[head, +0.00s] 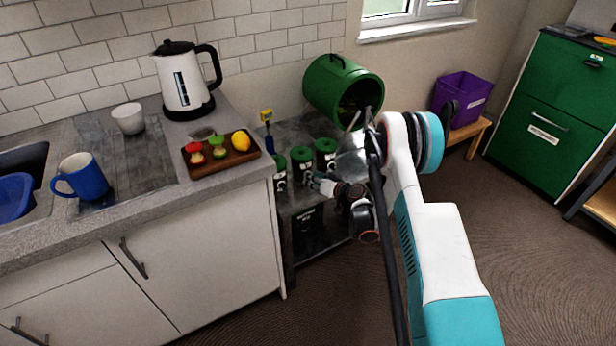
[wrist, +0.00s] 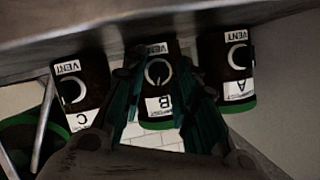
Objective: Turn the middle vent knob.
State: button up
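Three dark cylinders with green ends stand in a row on the low grey stand in the head view, and the middle one (head: 302,160) is beside my gripper (head: 318,182). In the wrist view they appear upside down, labelled VENT with C at left, B in the middle and A at right. The middle vent knob (wrist: 158,72), with a white ring mark and pointer, sits between the fingers of my gripper (wrist: 160,75). The fingers are spread, one on each side of it. Whether they touch it I cannot tell.
The grey stand (head: 310,212) adjoins the kitchen counter (head: 235,185). A green bin (head: 325,88) lies on its side behind the vents. The C knob (wrist: 73,90) and A knob (wrist: 238,57) flank my fingers closely. Carpet is open at right.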

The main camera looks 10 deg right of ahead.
grip_shut()
jog(key=shift+w+m, duration=0.1)
jog(key=shift+m, duration=0.2)
jog(key=m+y, duration=0.2)
jog(key=shift+d+f+m, duration=0.15)
jog(key=shift+d+m, duration=0.05)
jog(key=shift+m, duration=0.1)
jog(key=shift+f+m+y, duration=0.1)
jog(key=shift+m+y, duration=0.9)
jog(key=shift+m, duration=0.7)
jog(key=shift+t, duration=0.3)
grip_release()
